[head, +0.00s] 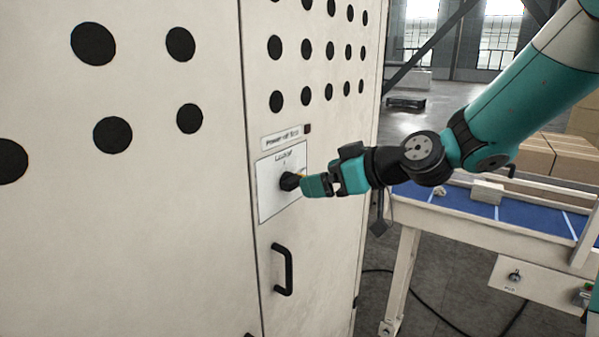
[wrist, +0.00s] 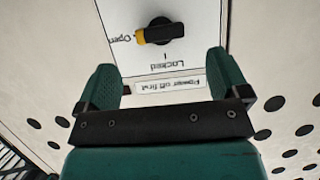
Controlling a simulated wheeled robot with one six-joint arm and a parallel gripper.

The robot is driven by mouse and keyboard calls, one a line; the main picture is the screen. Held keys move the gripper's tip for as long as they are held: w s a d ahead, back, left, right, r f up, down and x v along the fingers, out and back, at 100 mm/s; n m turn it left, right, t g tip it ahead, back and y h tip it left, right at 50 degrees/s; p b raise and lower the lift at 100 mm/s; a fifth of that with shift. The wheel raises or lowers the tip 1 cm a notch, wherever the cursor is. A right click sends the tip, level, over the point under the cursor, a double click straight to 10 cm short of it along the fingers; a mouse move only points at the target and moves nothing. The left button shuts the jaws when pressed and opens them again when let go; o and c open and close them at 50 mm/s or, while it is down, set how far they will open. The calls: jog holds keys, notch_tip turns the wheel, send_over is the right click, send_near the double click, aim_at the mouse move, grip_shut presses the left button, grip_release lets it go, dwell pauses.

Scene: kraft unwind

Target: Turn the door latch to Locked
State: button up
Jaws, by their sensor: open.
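The door latch is a black rotary knob (head: 289,181) with a yellow tip on a white label plate (head: 270,199) on the cabinet door. In the wrist view, where the lettering is upside down, the knob (wrist: 164,31) has its yellow tip pointing left at the word Open. The word Locked (wrist: 167,65) is printed below the knob in that view. My gripper (head: 316,186) is close in front of the knob. In the wrist view my gripper (wrist: 162,78) is open and empty, its teal fingers wide apart. The knob appears beyond the fingertips, not between them.
A "Power off first" strip (head: 281,138) is above the plate. A black door handle (head: 282,270) sticks out below it. A conveyor table with a blue bed (head: 470,205) stands at the right, with cardboard boxes (head: 565,155) behind. A cable (head: 425,308) lies on the floor.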

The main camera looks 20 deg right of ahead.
aim_at(297, 183)
jog(key=p+x, duration=0.2)
jog(key=x, duration=0.5)
jog(key=shift+f, duration=0.1)
jog(key=c, duration=1)
jog(key=shift+f, duration=0.1)
jog(key=shift+a+n+t+h+b, duration=0.1)
jog(key=shift+n+t+h+b, duration=0.6)
jog(key=shift+n+b, duration=1.3)
jog(key=shift+m+b, duration=0.4)
jog(key=shift+b, duration=0.45)
jog(key=shift+n+t+h+b, duration=0.35)
jog(key=shift+n+b, duration=0.25)
jog(key=shift+b, duration=0.95)
jog(key=shift+n+t+h+b, duration=0.55)
jog(key=shift+n+b, duration=0.45)
jog(key=shift+b, duration=0.95)
